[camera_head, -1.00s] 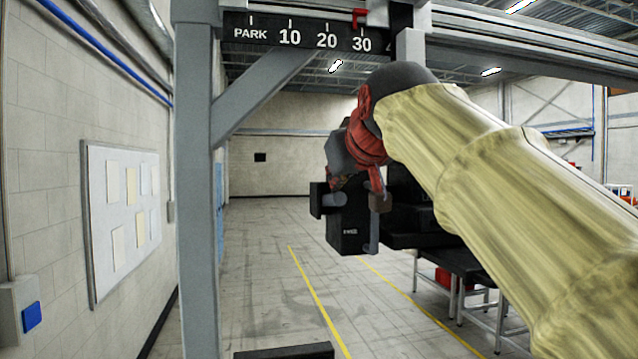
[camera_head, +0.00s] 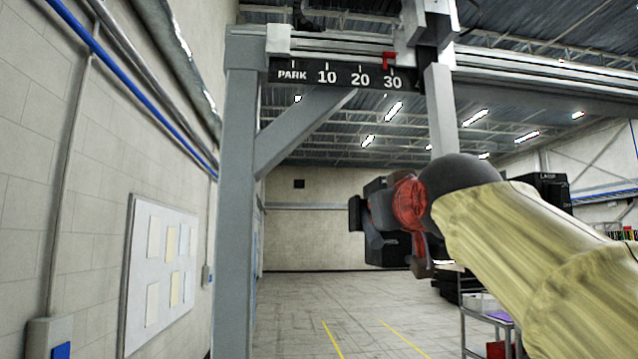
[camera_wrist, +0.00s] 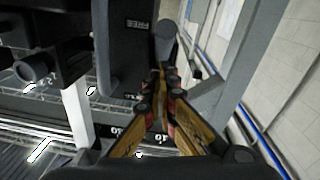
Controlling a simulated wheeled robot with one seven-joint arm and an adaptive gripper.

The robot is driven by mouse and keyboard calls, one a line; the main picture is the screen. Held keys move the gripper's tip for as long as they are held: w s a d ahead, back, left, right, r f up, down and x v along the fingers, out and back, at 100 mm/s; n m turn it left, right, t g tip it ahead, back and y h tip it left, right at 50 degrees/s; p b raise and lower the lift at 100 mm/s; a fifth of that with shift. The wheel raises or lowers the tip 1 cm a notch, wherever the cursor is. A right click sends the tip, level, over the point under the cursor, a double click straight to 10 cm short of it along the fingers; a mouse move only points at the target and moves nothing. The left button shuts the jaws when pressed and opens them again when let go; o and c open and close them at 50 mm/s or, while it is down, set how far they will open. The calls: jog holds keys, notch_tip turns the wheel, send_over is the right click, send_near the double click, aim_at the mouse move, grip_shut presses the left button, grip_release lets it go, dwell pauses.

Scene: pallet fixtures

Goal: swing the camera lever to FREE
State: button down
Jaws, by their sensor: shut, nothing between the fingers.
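In the wrist view my gripper (camera_wrist: 162,76) is shut and empty, its tan fingers meeting at the tips. A dark housing (camera_wrist: 122,55) stands just left of the fingers, with an upside-down FREE label (camera_wrist: 138,23) on it. A dark grey rounded knob (camera_wrist: 165,28), apparently the lever's end, shows beyond the fingertips, beside that label. I cannot tell whether the tips touch it. A black camera-like body (camera_wrist: 35,65) is at the left. In the head view my red wrist and sleeved arm hide part of the dark parts (camera_head: 545,187) behind them.
A grey gantry post (camera_head: 237,200) and brace (camera_head: 295,130) stand left of my arm. Above is a scale bar (camera_head: 340,76) with a red pointer (camera_head: 389,60) near 30. A pale vertical column (camera_head: 441,110) hangs close above my wrist. Open floor lies behind.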

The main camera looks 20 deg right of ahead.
jog(key=shift+w+f+b, duration=0.1)
jog(key=shift+f+b, duration=0.75)
jog(key=shift+f, duration=0.45)
jog(key=shift+w+f, duration=0.1)
jog(key=shift+f, duration=0.1)
